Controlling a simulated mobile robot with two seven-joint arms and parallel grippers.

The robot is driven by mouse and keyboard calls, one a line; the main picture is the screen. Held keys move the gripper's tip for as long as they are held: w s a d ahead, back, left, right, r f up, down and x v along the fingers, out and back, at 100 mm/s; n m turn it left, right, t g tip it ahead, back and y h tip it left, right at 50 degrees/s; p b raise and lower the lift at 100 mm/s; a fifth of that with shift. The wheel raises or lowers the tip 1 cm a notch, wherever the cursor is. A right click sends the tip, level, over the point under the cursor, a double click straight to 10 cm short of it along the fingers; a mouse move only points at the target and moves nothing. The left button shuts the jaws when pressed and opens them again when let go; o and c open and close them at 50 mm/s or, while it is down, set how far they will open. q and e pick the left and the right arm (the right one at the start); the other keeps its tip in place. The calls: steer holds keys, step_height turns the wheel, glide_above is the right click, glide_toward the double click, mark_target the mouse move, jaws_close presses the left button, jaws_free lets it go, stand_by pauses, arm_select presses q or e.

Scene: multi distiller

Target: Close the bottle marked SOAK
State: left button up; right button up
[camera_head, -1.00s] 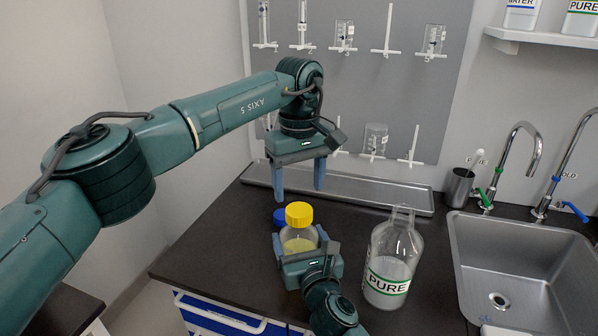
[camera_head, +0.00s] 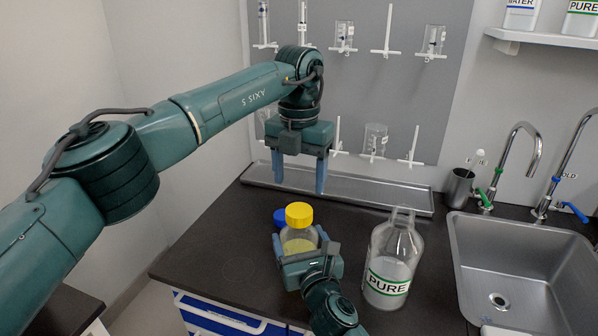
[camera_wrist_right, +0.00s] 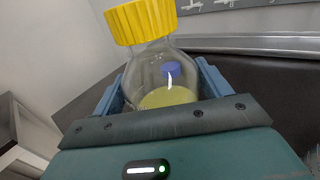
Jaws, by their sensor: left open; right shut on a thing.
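A clear bottle (camera_head: 297,236) with yellowish contents and a yellow cap (camera_head: 299,214) stands on the dark counter. In the right wrist view the bottle (camera_wrist_right: 150,72) shows the yellow cap (camera_wrist_right: 142,20) sitting on its neck; whether it is tight I cannot tell. No SOAK label is readable. My right gripper (camera_head: 302,246) is shut on the bottle's body, one finger on each side. My left gripper (camera_head: 299,180) is open and empty, pointing down, above and behind the cap. A blue cap (camera_head: 280,217) lies behind the bottle; it also shows through the glass in the right wrist view (camera_wrist_right: 171,69).
A large bottle marked PURE (camera_head: 391,262) stands open just right of the held bottle. A metal tray (camera_head: 400,200) runs along the back wall. A sink (camera_head: 520,260) with taps and a metal cup (camera_head: 459,187) are at right. The counter left of the bottle is clear.

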mark_target(299, 210)
arm_select(q)
steer(key=n, duration=0.6)
steer(key=shift+r, duration=0.15)
steer(key=shift+f, duration=4)
steer(key=shift+c, duration=0.4)
